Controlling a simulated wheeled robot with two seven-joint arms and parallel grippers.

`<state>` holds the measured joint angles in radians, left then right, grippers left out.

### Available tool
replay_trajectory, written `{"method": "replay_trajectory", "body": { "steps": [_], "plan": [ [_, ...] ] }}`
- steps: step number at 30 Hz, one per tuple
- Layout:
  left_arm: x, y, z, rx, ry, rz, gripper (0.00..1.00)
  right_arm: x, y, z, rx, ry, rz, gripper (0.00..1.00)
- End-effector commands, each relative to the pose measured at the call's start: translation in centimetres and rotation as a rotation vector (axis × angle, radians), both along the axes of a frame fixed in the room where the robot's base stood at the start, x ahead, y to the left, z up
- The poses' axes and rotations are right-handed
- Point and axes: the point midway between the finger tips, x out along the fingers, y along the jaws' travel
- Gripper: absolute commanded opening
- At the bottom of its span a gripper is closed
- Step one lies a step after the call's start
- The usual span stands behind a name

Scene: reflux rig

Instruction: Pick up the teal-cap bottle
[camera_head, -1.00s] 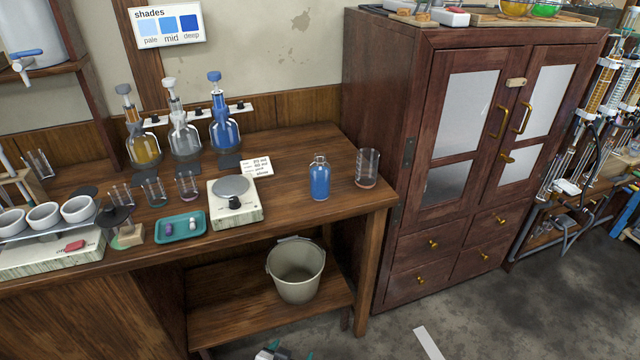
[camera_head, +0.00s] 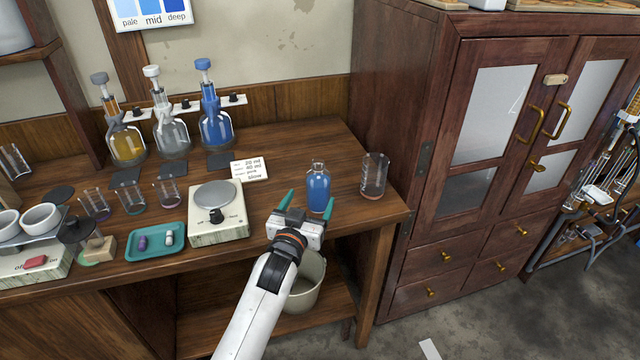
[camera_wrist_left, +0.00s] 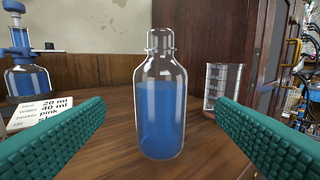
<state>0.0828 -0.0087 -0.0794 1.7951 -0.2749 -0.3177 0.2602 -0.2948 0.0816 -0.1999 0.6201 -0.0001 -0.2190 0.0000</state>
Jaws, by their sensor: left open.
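A clear glass bottle (camera_head: 318,190) of blue liquid stands upright on the wooden bench near its right end. I see no teal cap on it; its neck looks clear in the left wrist view (camera_wrist_left: 158,110). My left gripper (camera_head: 308,205) is open, with teal fingers pointing at the bottle from the front edge of the bench. In the left wrist view the bottle shows in the gap between the fingers, touching neither. I cannot tell how far it lies between the tips. My right gripper is in neither view.
A beaker (camera_head: 374,176) stands just right of the bottle, near the dark cabinet (camera_head: 400,110). A scale (camera_head: 217,228) and a written card (camera_head: 249,170) are to the left. A bucket (camera_head: 305,283) sits on the lower shelf. Stoppered flasks (camera_head: 215,128) stand at the back.

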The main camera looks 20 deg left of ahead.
Motion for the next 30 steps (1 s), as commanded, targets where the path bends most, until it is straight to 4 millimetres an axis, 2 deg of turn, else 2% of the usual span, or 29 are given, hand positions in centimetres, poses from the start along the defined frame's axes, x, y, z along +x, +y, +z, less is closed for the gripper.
{"method": "replay_trajectory", "body": {
  "steps": [1, 3, 5, 8, 11, 15, 21, 29, 30],
  "plan": [
    [1.1, 0.0, 0.2, 0.001, -0.001, 0.000, 0.79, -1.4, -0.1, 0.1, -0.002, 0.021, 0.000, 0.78],
    [2.1, 0.0, 0.1, 0.001, -0.001, 0.000, 0.79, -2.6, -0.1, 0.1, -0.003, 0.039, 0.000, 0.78],
    [2.8, 0.0, 0.1, 0.001, 0.000, 0.000, 0.79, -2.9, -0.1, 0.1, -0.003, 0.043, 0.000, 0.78],
    [3.5, 0.0, 0.0, 0.001, 0.001, 0.000, 0.79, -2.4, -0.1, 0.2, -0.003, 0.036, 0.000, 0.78],
    [4.2, 0.0, 0.0, 0.000, 0.001, 0.000, 0.79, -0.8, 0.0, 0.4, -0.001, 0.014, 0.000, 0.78],
    [6.1, 0.0, -0.3, 0.001, 0.001, 0.001, 0.79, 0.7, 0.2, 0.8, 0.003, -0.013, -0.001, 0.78],
    [8.4, 0.0, -0.4, 0.000, 0.000, 0.000, 0.79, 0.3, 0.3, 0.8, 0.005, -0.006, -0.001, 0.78],
    [8.7, 0.0, -0.5, 0.000, 0.001, 0.000, 0.79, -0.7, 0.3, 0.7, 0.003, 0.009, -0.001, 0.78],
    [8.7, 0.0, -0.5, 0.000, 0.001, 0.000, 0.76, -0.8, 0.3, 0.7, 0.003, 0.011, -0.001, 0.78]
  ]
}}
